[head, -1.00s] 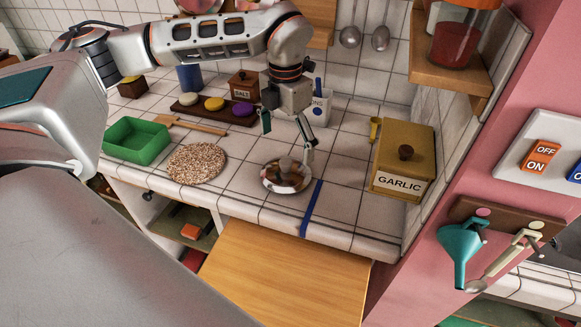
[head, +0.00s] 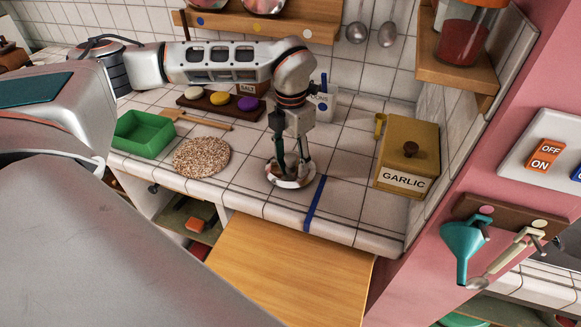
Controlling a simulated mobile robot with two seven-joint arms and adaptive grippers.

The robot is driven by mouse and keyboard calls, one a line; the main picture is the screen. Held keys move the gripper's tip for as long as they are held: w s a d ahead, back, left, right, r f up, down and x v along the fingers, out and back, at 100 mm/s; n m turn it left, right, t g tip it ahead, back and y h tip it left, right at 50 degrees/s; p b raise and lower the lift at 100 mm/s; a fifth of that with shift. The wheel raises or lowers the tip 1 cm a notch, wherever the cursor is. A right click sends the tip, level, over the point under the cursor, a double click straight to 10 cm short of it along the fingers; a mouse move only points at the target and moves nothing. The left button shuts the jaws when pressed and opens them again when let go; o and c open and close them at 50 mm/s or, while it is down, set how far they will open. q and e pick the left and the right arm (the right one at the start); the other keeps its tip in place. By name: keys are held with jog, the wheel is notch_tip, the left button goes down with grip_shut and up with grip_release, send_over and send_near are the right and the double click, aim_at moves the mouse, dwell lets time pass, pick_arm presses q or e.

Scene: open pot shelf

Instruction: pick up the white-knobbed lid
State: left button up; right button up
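The lid (head: 290,183), a shiny round metal one with a pale knob (head: 291,160), lies on the white tiled counter near its front edge, left of a blue stripe. My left gripper (head: 291,168) points down over it, one finger on each side of the knob. The fingertips reach close to the lid's top and partly hide the knob. I cannot tell whether they touch the knob or stand slightly apart from it. The lid rests on the counter. My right gripper is not in view.
A speckled round mat (head: 201,157) and a green tray (head: 143,135) lie to the left. A garlic box (head: 407,160) stands to the right. A dark board (head: 216,106) with coloured discs is behind. A wooden board (head: 290,265) juts out below the counter.

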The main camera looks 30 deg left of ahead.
aim_at(291, 156)
pick_arm(q)
jog(key=shift+s+f, duration=0.1)
jog(key=shift+s, duration=0.05)
grip_shut()
jog(key=shift+f, duration=0.1)
jog(key=shift+s, duration=0.15)
jog(key=shift+r, duration=0.45)
notch_tip(291, 156, up, 19)
jog(key=w+a+r+m+t+y+b, duration=0.1)
jog(key=w+a+m+t+y, duration=0.15)
jog(key=w, duration=0.45)
jog(key=w+a+r+m+t+y+b, duration=0.1)
jog(key=w+a+m+t+y+b, duration=0.15)
jog(key=w, duration=0.55)
jog(key=w+a+r+m+t+h+b, duration=0.1)
jog(key=w+a+r+m+t, duration=0.4)
jog(key=w+a+r+t, duration=0.3)
notch_tip(291, 156, up, 2)
jog(key=shift+w+r+t+h+b, duration=0.3)
jog(key=shift+w+h+b, duration=0.1)
jog(key=shift+w, duration=0.25)
